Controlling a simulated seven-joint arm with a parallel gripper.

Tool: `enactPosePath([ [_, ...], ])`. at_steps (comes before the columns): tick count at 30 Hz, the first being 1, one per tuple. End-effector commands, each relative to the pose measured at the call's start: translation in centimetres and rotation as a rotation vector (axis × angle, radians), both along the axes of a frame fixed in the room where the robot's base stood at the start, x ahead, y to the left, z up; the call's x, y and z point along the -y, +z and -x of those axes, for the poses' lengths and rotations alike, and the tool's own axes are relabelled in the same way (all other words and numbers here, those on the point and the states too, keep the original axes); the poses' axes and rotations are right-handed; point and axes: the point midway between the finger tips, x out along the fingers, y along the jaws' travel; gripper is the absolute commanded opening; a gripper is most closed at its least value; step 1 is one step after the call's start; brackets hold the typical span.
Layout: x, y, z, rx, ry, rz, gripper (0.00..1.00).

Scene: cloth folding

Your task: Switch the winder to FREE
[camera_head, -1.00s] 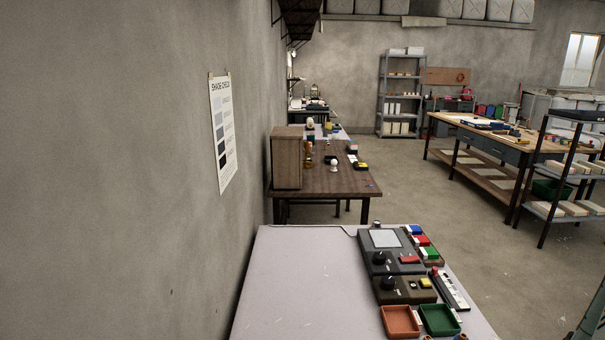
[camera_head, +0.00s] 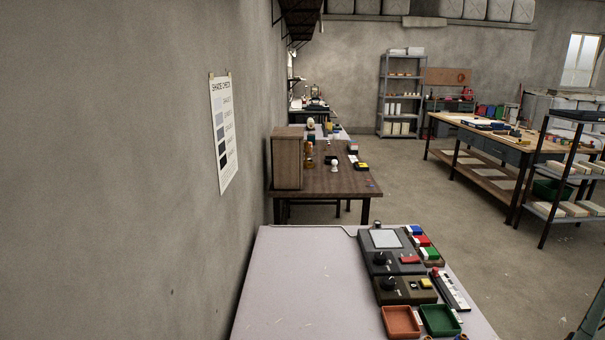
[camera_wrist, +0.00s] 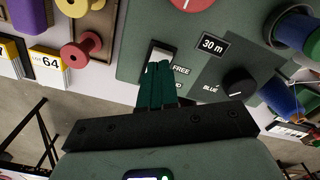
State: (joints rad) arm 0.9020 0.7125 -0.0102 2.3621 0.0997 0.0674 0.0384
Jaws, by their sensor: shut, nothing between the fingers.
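The winder's dark green panel (camera_wrist: 135,60) fills the upper middle of the wrist view. A pale switch (camera_wrist: 161,48) stands on it, left of the printed word FREE (camera_wrist: 182,70). My gripper (camera_wrist: 160,66) has its teal fingers closed together, with nothing between them. The fingertips overlap the near end of the switch; whether they touch it I cannot tell. The fingers hide part of the switch and part of a second label below FREE, so the switch's setting is unclear. I cannot make out the winder or my gripper in the head view.
On the panel are a "30 m" label (camera_wrist: 212,45), a black knob (camera_wrist: 238,82) and a red-and-white dial (camera_wrist: 188,3). A red spool (camera_wrist: 80,50) and LOT 64 box (camera_wrist: 47,64) lie left.

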Motion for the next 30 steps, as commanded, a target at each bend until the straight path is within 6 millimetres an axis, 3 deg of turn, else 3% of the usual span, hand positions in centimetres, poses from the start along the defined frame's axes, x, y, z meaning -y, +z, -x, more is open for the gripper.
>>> enactPosePath([
  [30,0.0,-1.5,0.0,0.000,0.000,0.000,0.00],
])
